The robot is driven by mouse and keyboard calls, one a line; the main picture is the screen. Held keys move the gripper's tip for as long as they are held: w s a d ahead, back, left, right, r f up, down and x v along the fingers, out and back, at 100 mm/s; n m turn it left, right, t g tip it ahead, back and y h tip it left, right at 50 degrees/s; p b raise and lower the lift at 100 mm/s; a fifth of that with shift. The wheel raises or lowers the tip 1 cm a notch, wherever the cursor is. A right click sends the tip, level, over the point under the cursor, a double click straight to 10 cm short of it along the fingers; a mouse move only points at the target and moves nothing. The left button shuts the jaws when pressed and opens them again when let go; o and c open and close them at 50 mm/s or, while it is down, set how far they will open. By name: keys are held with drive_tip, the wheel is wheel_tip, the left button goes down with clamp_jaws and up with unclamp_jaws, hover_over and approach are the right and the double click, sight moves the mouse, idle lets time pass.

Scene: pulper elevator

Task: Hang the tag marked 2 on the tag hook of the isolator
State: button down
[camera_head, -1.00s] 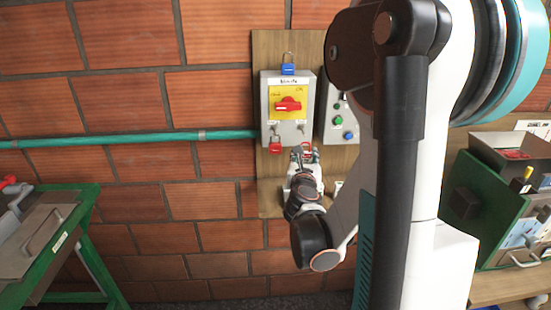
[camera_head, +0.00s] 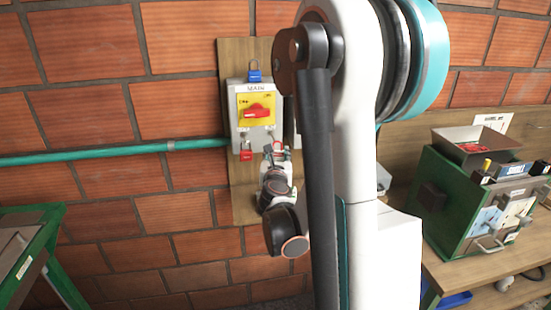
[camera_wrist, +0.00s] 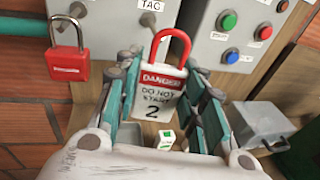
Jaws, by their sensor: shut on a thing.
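The tag marked 2 (camera_wrist: 158,92) is a white plate with a red "DANGER" band and a red loop on top. My gripper (camera_wrist: 160,100) is shut on it, one finger at each side, with the loop standing up free. In the head view my gripper (camera_head: 273,156) is just below the lower right of the isolator (camera_head: 238,112), a grey box with a yellow plate and red handle. The tag hook (camera_wrist: 147,20) is a short peg under the "TAG" label, just above the loop in the wrist view. The loop looks apart from the peg, but depth is unclear.
A red padlock (camera_wrist: 68,62) hangs at the isolator's lower left, left of my gripper. A blue padlock (camera_head: 254,75) is on top. A box with push buttons (camera_wrist: 245,35) is close on the right. A small grey case (camera_wrist: 258,122) lies below right.

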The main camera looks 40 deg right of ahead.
drive_tip(key=shift+w+a+p+x, duration=0.15)
drive_tip(key=shift+x, duration=0.75)
drive_tip(key=shift+w+a+p+x, duration=0.15)
drive_tip(key=shift+x, duration=0.7)
drive_tip(key=shift+w+d+f+b, duration=0.45)
drive_tip(key=shift+w+b, duration=0.2)
drive_tip(key=shift+b, duration=0.1)
drive_tip(key=c, duration=1)
unclamp_jaws()
drive_tip(key=shift+o, duration=0.2)
drive_tip(key=v, duration=1.2)
drive_tip(key=shift+w+a, duration=0.1)
